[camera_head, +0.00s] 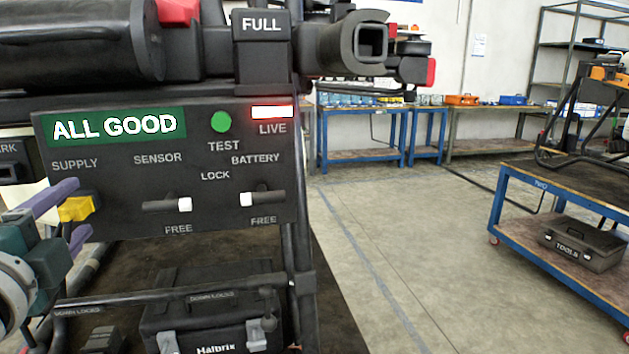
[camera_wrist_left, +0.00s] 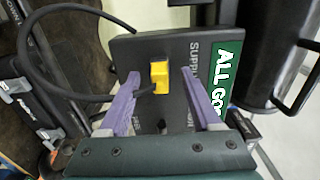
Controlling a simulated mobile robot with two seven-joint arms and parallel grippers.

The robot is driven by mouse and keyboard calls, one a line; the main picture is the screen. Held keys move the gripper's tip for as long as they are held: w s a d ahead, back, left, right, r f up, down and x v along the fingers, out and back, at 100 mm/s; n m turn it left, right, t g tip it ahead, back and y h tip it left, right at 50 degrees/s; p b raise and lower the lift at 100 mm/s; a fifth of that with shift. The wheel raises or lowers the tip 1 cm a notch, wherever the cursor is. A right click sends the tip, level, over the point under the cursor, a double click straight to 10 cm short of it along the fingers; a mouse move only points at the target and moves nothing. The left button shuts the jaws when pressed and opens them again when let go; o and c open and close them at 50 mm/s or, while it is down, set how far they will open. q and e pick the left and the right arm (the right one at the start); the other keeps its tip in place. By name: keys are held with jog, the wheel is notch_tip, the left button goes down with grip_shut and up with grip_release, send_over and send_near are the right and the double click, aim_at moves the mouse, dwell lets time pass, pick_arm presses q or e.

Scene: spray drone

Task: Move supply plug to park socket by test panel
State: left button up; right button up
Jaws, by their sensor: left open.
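The yellow supply plug (camera_head: 77,208) sits in the test panel (camera_head: 225,210) under the SUPPLY label. It also shows in the left wrist view (camera_wrist_left: 160,76), with a black cable running from it. My left gripper (camera_head: 80,210) is open, its purple fingers on either side of the plug with gaps visible in the wrist view. The park socket (camera_head: 14,168) is a dark box at the left edge, its label partly cut off to "ARK". The panel reads ALL GOOD, with a red LIVE lamp (camera_head: 272,112). My right gripper is not in view.
Sensor lever (camera_head: 168,205) and battery lever (camera_head: 262,198) stick out of the panel. A black drone body (camera_head: 80,45) hangs above it, and a Halbrix case (camera_head: 215,310) stands below. A black cable (camera_wrist_left: 62,93) loops beside the plug. Open floor lies to the right.

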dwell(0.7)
pick_arm(q)
jog(key=shift+c, duration=0.3)
grip_shut()
jog(key=shift+s, duration=0.15)
dwell(1.0)
jog(key=shift+v, duration=2.9)
jog(key=shift+d, duration=0.1)
